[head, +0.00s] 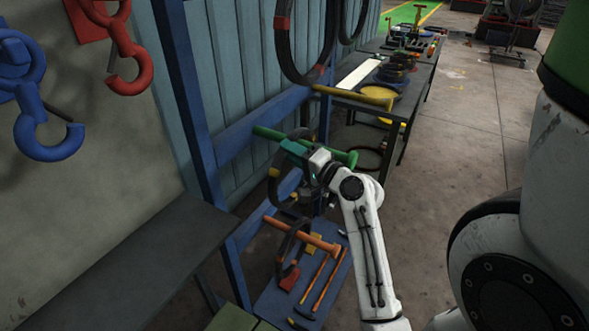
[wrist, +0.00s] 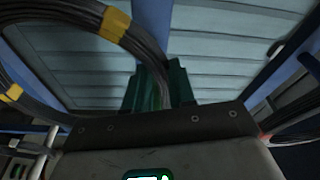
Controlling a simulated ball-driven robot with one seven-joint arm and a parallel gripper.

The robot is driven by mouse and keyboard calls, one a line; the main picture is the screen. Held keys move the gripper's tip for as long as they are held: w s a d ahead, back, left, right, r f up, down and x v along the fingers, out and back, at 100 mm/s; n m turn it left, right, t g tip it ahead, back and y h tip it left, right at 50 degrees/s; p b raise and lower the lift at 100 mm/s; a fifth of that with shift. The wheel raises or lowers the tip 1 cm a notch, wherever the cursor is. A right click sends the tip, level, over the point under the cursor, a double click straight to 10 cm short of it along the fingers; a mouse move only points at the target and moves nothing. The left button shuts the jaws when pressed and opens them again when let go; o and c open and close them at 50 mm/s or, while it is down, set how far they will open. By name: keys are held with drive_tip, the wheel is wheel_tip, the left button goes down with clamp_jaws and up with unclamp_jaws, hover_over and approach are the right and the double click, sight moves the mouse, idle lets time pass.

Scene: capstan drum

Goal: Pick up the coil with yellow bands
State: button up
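The coil with yellow bands is a dark bundle of cable. In the head view the coil (head: 273,190) hangs at the green peg (head: 268,133), partly hidden by my gripper and wrist. In the wrist view the coil (wrist: 77,11) arcs from the left across the top and runs down between my fingers, with two yellow bands showing. My gripper (wrist: 157,88) has dark teal fingers on either side of the cable, and the cable fills the gap between them. It also shows in the head view (head: 293,150), beside the green peg. The lower part of the coil is hidden in the wrist view.
An orange peg (head: 300,234) below carries another dark coil. A blue low surface (head: 275,300) with tools lies beneath. A yellow peg (head: 358,95) and a workbench (head: 410,75) stand beyond. Blue posts (head: 190,85) frame the wall. Concrete floor at right is open.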

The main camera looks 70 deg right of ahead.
clamp_jaws()
drive_tip(key=shift+f, duration=0.1)
idle(0.8)
drive_tip(key=shift+r, duration=0.2)
